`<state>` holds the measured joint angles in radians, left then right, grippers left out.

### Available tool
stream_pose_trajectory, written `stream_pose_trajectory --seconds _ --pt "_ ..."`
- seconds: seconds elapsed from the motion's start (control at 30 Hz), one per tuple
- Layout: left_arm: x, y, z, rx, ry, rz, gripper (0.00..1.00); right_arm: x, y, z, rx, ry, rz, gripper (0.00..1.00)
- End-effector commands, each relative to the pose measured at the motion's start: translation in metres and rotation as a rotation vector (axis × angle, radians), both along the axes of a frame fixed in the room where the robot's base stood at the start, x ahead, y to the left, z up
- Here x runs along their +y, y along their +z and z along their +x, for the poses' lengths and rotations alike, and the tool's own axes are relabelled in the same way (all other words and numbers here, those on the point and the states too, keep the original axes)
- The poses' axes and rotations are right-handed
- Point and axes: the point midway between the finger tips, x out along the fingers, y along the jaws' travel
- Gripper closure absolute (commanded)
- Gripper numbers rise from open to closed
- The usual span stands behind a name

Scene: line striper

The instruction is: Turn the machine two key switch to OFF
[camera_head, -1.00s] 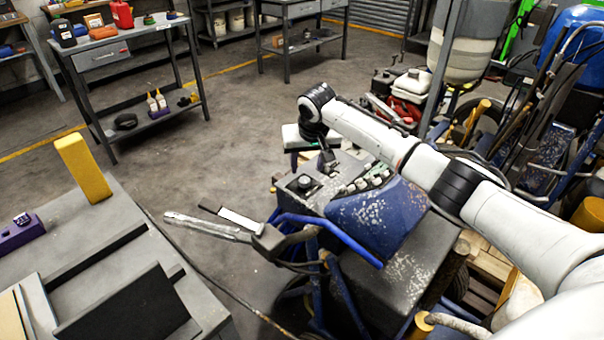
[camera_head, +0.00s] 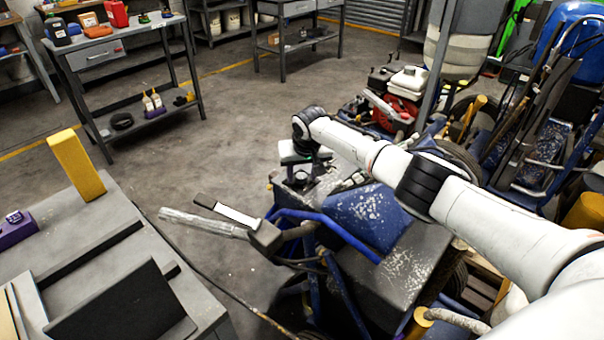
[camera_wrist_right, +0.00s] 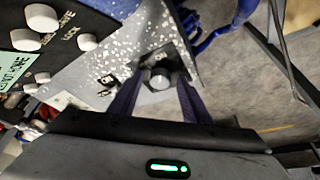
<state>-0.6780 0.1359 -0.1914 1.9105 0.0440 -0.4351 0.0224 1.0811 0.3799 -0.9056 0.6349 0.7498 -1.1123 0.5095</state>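The blue machine (camera_head: 375,215) stands right of centre in the head view. Its control panel carries a dark round key switch knob (camera_wrist_right: 160,78) on a square plate, seen in the wrist view; in the head view my gripper partly covers that area. My right gripper (camera_wrist_right: 158,88) is over the panel, its two dark fingers apart on either side of the knob. Whether they touch it is unclear. In the head view the right gripper (camera_head: 300,162) is small and partly hidden by my wrist. My left gripper is out of view.
White knobs (camera_wrist_right: 42,17) and a green label sit on the panel beside the switch. A grey handlebar grip (camera_head: 203,222) and blue tubes (camera_head: 325,228) stick out in front. A grey bench (camera_head: 105,240) with a yellow block (camera_head: 76,165) stands left. Open floor lies behind.

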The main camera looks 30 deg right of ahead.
Motion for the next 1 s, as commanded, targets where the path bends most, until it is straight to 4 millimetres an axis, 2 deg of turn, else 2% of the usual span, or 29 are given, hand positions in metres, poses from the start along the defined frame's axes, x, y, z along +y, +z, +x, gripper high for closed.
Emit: stream_pose_trajectory --seconds 0.03,0.2,0.23,0.63,0.83,1.0 --pt "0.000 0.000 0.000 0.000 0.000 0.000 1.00 0.000 0.000 0.000 0.000 0.000 0.000 0.65" --pt "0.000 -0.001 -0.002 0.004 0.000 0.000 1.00 0.000 0.000 0.000 0.000 0.000 0.000 0.94" --pt "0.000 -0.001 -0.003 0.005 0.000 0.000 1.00 0.000 0.000 0.000 0.000 0.000 0.000 0.96" --pt "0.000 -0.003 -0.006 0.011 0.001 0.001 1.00 -0.001 0.000 0.000 -0.001 0.082 0.002 0.96" --pt "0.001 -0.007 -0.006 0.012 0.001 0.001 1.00 -0.003 -0.001 -0.001 -0.001 0.224 0.003 0.96" --pt "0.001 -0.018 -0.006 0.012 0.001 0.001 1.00 -0.004 -0.003 0.000 -0.002 0.380 0.003 0.96"
